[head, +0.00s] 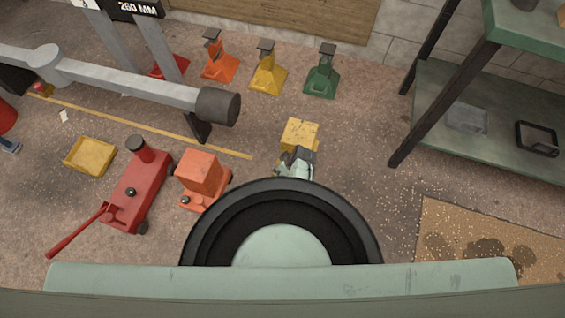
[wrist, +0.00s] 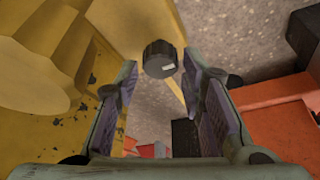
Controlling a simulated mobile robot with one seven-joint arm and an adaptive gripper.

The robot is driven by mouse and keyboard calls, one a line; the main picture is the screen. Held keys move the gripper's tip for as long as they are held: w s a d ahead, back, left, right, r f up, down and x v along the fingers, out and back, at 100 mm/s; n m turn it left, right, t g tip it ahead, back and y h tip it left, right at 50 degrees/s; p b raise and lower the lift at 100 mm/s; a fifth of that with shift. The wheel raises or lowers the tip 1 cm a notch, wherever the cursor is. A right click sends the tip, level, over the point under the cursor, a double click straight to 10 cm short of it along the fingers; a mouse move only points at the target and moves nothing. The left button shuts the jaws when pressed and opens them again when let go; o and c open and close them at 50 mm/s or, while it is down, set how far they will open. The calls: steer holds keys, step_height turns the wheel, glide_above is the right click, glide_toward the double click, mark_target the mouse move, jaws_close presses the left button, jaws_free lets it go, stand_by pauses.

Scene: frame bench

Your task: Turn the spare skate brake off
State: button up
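A yellow wheeled unit (head: 300,132), which looks like a skate, stands on the floor just beyond my gripper (head: 297,162). It fills the left of the wrist view (wrist: 50,70). An orange skate (head: 203,175) with a small dark knob (head: 186,199) stands to the left. I cannot tell which is the spare. In the wrist view my gripper (wrist: 165,85) is open, with its two fingers apart. A black round knob (wrist: 160,58) with a white mark shows between and beyond the fingertips, with no visible contact. What it is mounted on is unclear.
A red floor jack (head: 135,190) and yellow tray (head: 90,155) lie to the left. Orange (head: 220,68), yellow (head: 268,80) and green (head: 321,82) stands line the back. A green shelf table (head: 480,115) is on the right. An orange body (wrist: 275,105) is close by the right finger.

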step_height(320, 180, up, 9)
stand_by(0.3)
steer(key=shift+r, duration=0.1)
stand_by(0.4)
